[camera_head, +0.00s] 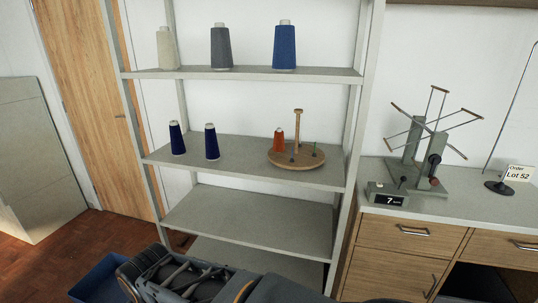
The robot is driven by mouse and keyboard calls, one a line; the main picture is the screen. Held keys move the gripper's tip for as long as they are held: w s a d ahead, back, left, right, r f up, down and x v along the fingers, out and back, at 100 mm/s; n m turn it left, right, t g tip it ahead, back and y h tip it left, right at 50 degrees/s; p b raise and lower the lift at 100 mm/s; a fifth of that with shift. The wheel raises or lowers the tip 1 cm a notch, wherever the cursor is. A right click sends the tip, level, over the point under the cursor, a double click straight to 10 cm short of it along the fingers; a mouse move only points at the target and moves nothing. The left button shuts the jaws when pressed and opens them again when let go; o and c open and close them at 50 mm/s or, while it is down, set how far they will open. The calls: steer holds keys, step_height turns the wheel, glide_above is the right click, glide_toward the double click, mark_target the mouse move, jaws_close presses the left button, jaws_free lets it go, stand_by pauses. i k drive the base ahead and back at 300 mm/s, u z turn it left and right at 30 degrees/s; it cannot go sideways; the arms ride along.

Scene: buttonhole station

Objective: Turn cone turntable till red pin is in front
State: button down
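The cone turntable (297,162) is a round wooden disc on the middle shelf, towards its right end. A tall wooden post with a knob (298,125) rises from it. An orange-red cone (278,141) stands on its left side. A blue pin (292,154) stands at the front, slightly left of the disc's middle, and a green pin (314,150) stands at the right. I cannot make out a bare red pin; the cone may hide one. My dark arm shows at the bottom edge, but my gripper's fingers are not in view.
Two dark blue cones (210,142) stand left of the turntable on the same shelf (240,158). Larger cones stand on the shelf above (250,73). The shelf below (250,220) is empty. A right upright (354,130) is close to the turntable. A counter (450,204) holds a winder.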

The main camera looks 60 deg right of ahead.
mark_target(296, 156)
steer(key=z, duration=0.55)
steer(key=i, duration=0.7)
steer(key=z, duration=0.65)
